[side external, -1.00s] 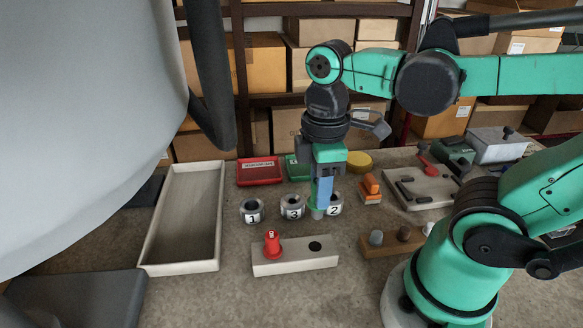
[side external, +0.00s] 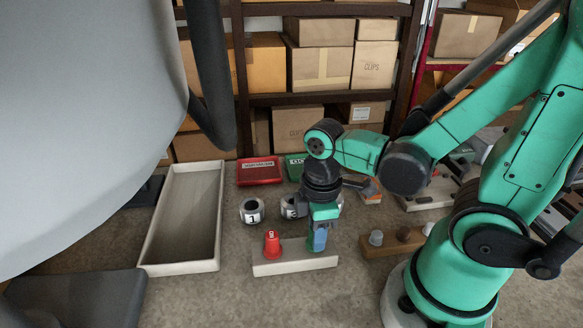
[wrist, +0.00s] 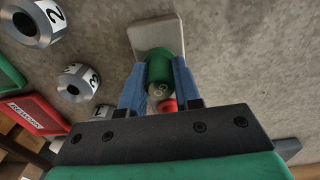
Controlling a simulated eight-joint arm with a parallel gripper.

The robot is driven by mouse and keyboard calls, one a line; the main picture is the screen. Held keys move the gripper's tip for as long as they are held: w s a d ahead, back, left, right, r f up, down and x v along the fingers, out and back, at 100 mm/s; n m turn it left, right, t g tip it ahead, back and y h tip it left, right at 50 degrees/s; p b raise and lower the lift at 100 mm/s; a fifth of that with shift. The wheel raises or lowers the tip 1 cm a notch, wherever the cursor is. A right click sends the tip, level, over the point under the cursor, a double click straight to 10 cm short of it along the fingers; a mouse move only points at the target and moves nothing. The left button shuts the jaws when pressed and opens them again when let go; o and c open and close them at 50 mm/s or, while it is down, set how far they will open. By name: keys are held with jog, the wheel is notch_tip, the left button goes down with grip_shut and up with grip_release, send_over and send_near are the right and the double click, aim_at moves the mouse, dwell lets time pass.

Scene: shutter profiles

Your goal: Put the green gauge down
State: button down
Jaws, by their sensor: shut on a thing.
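The green gauge (wrist: 166,74) is between the two blue fingers of my gripper (wrist: 160,85) in the wrist view, and the gripper is shut on it. In the side view my gripper (side external: 319,240) points down at the right end of the pale block (side external: 290,263), where the dark round spot is covered. The fingers hide most of the gauge there. I cannot tell whether its lower end is in the block or just above it. A red gauge (side external: 272,243) stands upright at the block's left end; it also shows in the wrist view (wrist: 167,105).
Numbered grey rings stand behind the block: ring 1 (side external: 252,211), ring 3 (side external: 289,207) and, in the wrist view, ring 2 (wrist: 35,22). A long pale tray (side external: 214,267) lies at left. Red (side external: 259,170) and green (side external: 294,167) trays lie behind. A brown block with pegs (side external: 375,250) is close at right.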

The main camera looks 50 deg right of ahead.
jog(key=shift+f, duration=0.15)
jog(key=c, duration=0.6)
grip_release()
notch_tip(320, 180, up, 12)
jog(key=w+m+t, duration=0.2)
jog(key=m, duration=0.1)
jog(key=w+f+m+t, duration=0.1)
jog(key=w+m+t, duration=0.1)
jog(key=m, duration=0.1)
jog(key=w+d+f+m+t, duration=0.1)
jog(key=w+m+t, duration=0.1)
jog(key=m+t, duration=0.1)
jog(key=shift+w+f, duration=0.1)
jog(key=shift+w, duration=0.05)
